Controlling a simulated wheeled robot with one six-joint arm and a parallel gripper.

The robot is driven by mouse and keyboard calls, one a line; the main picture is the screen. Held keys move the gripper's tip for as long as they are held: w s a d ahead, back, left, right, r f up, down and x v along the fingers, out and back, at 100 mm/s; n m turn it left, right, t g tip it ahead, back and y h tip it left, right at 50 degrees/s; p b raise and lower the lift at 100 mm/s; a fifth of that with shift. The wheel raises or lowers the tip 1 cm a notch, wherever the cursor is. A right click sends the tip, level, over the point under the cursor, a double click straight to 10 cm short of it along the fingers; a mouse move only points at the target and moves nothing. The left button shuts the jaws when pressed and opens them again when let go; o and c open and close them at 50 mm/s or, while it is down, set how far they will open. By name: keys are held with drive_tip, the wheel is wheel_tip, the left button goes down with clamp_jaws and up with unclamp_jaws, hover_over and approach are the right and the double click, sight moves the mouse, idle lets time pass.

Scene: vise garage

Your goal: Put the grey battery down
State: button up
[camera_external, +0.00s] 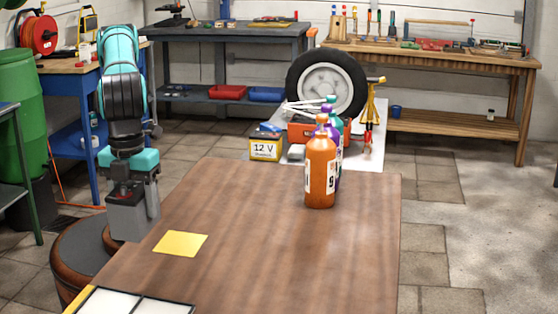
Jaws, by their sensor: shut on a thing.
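My gripper points down and is shut on the battery's upper part. The battery is left of a flat yellow square (180,244) on the tabletop and apart from it in the picture. I cannot tell whether the battery is over the table's edge or just beyond it, or how high it is.
An orange bottle (320,170) stands at the table's back right, with purple and teal-capped bottles behind it. A 12 V battery (265,147) is beyond the back edge. The middle of the tabletop is clear.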

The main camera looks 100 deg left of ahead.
drive_tip(key=shift+f, duration=5.85)
drive_tip(key=o, duration=1.8)
drive_tip(key=shift+f, duration=0.15)
drive_tip(key=shift+c, duration=0.2)
wheel_tip(320, 180, up, 12)
drive_tip(key=shift+r, duration=0.15)
